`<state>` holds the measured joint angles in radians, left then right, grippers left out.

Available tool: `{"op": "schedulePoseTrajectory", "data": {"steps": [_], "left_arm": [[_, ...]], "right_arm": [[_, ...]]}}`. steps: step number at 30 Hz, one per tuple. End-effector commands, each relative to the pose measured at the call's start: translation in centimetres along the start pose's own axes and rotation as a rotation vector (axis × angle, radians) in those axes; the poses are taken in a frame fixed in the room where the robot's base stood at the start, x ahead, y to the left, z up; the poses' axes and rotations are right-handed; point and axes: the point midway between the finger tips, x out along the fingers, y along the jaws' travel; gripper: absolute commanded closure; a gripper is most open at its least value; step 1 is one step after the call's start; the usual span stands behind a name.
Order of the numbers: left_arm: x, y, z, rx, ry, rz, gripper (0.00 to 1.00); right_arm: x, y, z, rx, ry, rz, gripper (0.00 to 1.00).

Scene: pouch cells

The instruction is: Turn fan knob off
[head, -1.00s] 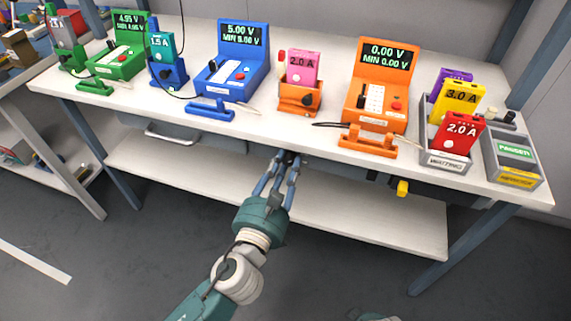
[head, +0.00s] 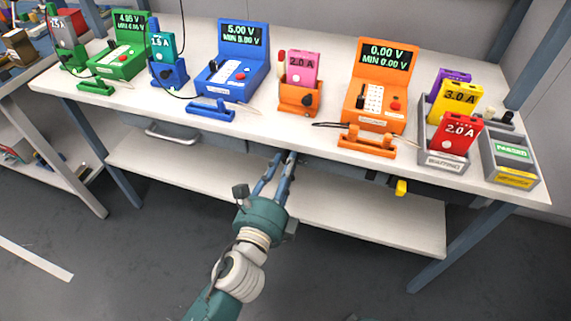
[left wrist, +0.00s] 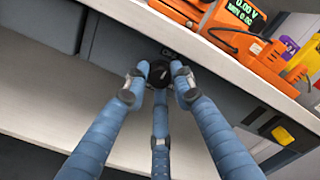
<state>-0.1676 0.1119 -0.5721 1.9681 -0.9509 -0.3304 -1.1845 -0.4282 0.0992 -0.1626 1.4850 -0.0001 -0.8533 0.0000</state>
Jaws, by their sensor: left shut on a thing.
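The fan knob (left wrist: 158,74) is a round black knob on the dark panel under the table's front edge, seen in the left wrist view. My left gripper (left wrist: 160,90) has three blue fingers closed around it, one on each side and one from below. In the head view the left gripper (head: 284,158) reaches up to the table's underside, and its fingertips and the knob are largely hidden there. The knob's pointer and any off mark cannot be made out. My right gripper is in neither view.
The white table (head: 262,119) carries blue (head: 236,62) and orange (head: 379,85) meters just above the gripper. A yellow handle (head: 401,187) sticks out below the edge to the right. A lower shelf (head: 340,215) runs beneath. The floor in front is clear.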

Motion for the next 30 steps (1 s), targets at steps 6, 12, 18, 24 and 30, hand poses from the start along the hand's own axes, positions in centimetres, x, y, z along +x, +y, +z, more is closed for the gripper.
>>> {"op": "schedulePoseTrajectory", "data": {"steps": [6,12,18,24,30], "left_arm": [[0.0,0.06,0.02,-0.063,-0.001,0.002,1.0],[0.0,0.06,0.01,-0.083,0.0,0.001,1.0],[0.0,0.06,0.01,-0.085,0.0,0.001,1.0],[0.0,0.06,0.01,-0.085,0.0,0.001,0.68],[0.0,0.04,0.01,-0.084,0.0,0.001,0.68]], "right_arm": [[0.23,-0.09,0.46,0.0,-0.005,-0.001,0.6],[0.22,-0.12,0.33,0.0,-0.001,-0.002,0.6],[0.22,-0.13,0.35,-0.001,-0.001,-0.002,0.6],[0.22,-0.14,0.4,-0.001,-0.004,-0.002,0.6],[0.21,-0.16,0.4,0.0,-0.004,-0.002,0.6]]}}
